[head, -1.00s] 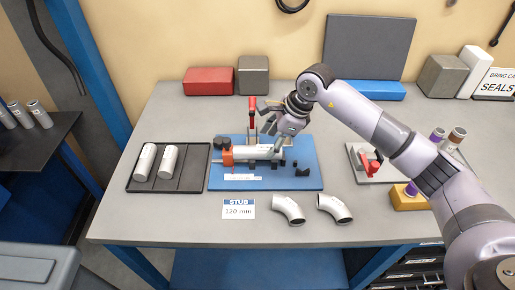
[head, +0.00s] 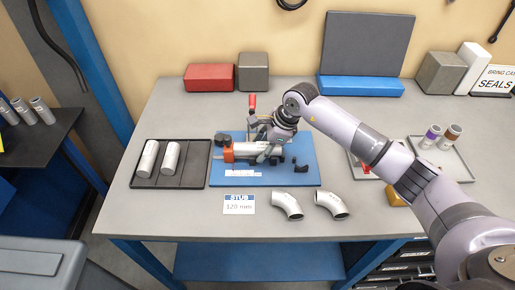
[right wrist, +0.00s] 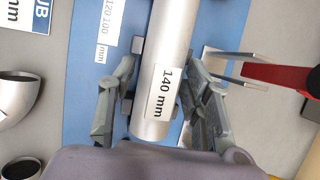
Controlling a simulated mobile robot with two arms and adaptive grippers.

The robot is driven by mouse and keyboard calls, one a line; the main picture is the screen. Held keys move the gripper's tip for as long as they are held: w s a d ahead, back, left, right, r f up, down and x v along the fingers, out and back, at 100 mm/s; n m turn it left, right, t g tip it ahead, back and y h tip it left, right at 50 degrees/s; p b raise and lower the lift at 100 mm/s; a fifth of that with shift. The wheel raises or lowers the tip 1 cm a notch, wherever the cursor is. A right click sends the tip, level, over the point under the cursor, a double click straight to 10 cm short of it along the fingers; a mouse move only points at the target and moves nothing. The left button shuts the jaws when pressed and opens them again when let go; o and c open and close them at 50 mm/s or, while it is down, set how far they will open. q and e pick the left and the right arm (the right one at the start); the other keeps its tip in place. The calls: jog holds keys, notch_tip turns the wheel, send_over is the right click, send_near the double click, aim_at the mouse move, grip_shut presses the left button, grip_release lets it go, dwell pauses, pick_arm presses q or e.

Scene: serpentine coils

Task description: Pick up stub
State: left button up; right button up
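A silver stub (head: 243,149) lies in a fixture on the blue board (head: 305,178), its left end at the orange block (head: 228,153). In the right wrist view the stub (right wrist: 155,110) carries a label reading 140 mm. My right gripper (head: 270,148) is down at the stub's right part. In the right wrist view my right gripper's fingers (right wrist: 160,75) stand on both sides of the stub, very close to it. Whether they press on it, I cannot tell. A card (head: 238,205) in front reads STUB 120 mm. My left gripper is not in view.
A dark tray (head: 193,180) with two silver tubes stands left of the board. Two bent pipe elbows (head: 287,206) lie in front. A red-handled clamp (head: 252,105) rises behind the stub. A tray (head: 458,168) with two capped tubes is at the right.

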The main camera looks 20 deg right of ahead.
aim_at(262, 144)
grip_shut()
dwell(0.3)
jog(key=shift+w+r+b, duration=0.1)
jog(key=shift+r+b, duration=0.2)
jog(key=shift+r, duration=0.55)
notch_tip(262, 144, up, 18)
jog(key=b, duration=0.4)
jog(key=shift+r, duration=0.25)
